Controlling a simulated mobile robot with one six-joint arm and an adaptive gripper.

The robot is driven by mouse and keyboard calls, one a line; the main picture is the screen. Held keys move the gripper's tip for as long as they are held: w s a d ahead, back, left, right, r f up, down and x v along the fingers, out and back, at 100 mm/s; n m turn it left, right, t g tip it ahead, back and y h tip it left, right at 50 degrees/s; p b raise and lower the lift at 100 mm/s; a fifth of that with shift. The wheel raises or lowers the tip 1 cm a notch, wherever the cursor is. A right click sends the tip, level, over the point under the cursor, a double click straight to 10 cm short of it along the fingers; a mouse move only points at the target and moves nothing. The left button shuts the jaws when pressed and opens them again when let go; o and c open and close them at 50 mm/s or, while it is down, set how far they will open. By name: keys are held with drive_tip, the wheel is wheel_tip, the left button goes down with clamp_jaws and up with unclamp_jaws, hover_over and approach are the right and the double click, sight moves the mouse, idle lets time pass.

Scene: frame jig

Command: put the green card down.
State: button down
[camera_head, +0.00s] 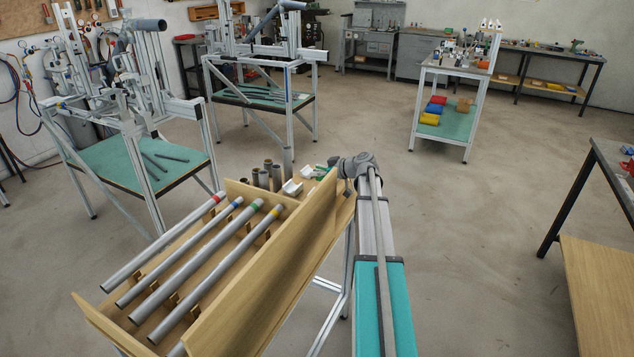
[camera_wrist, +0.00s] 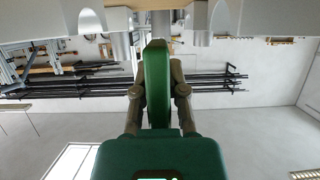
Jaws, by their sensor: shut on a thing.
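The green card (camera_wrist: 157,78) shows edge-on in the wrist view as a thick upright green piece. My gripper (camera_wrist: 158,92) has its two fingers closed on the card's sides. The card's top end is close to a pale wooden edge and grey and white parts at the top of the view; I cannot tell whether it touches them. In the head view my arm reaches to the far end of a wooden rack (camera_head: 262,283), and the gripper is largely hidden there. Small green and white pieces (camera_head: 310,171) show beside it; I cannot tell whether one is the held card.
The rack holds several grey tubes (camera_head: 183,262) with coloured bands, and short dark cylinders (camera_head: 267,173) at its far end. Aluminium frame jigs (camera_head: 140,130) stand at left. A wheelless-looking cart (camera_head: 447,118) stands behind, a bench (camera_head: 612,175) at right. Floor between is clear.

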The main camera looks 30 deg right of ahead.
sight(317, 180)
drive_tip(key=shift+f+b, duration=1.05)
drive_tip(key=shift+f, duration=0.3)
drive_tip(key=shift+f, duration=0.15)
drive_tip(key=c, duration=0.7)
unclamp_jaws()
drive_tip(key=shift+s+r, duration=0.15)
drive_tip(key=shift+r, duration=0.1)
drive_tip(key=p+v, duration=0.4)
drive_tip(key=v, duration=0.7)
drive_tip(key=shift+s+d+r+p, duration=0.1)
drive_tip(key=shift+s+d+p, duration=0.05)
drive_tip(key=shift+s+p, duration=0.2)
